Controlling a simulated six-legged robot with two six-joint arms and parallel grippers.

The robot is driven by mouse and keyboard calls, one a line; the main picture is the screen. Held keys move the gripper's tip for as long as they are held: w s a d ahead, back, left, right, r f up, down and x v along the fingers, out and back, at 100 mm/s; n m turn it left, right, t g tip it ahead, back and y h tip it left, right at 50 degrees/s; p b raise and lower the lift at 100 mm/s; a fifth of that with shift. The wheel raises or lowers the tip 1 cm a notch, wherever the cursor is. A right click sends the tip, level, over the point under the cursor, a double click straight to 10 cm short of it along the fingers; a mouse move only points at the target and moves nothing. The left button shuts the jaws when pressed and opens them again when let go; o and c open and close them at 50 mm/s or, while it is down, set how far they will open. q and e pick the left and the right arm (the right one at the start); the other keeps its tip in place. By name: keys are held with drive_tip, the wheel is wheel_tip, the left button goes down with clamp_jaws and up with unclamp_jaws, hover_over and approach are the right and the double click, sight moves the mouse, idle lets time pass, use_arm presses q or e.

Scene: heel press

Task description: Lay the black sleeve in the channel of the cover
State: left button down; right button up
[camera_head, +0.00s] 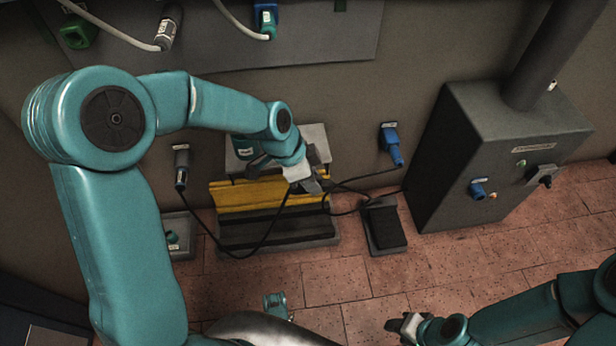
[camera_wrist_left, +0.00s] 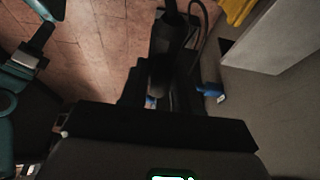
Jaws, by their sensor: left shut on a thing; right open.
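The cover (camera_head: 240,192) stands on the floor by the wall, with a yellow upright part and a dark, long trough along its front. My left gripper (camera_head: 309,184) is at the right end of the yellow part, above the trough. It is shut on a dark thing, seemingly the black sleeve (camera_wrist_left: 168,45), which shows between the fingers in the left wrist view. Black cables hang near the gripper; one loops down across the trough. The grip hides part of the sleeve. My right gripper (camera_head: 404,325) is open at the bottom right, away from the cover.
A black pedal (camera_head: 384,226) lies on the floor right of the cover, and a grey cabinet (camera_head: 490,155) stands further right. A blue plug (camera_head: 391,146) and a dark plug (camera_head: 181,168) are on the wall. A small grey box (camera_head: 178,238) stands left. Tiled floor in front is mostly clear.

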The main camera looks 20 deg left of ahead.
use_arm(q)
drive_tip(key=shift+s+d+r, duration=0.1)
drive_tip(key=shift+s, duration=0.05)
use_arm(e)
drive_tip(key=shift+s+d, duration=0.15)
drive_tip(key=shift+s, duration=0.25)
use_arm(q)
drive_tip(key=shift+d, duration=0.1)
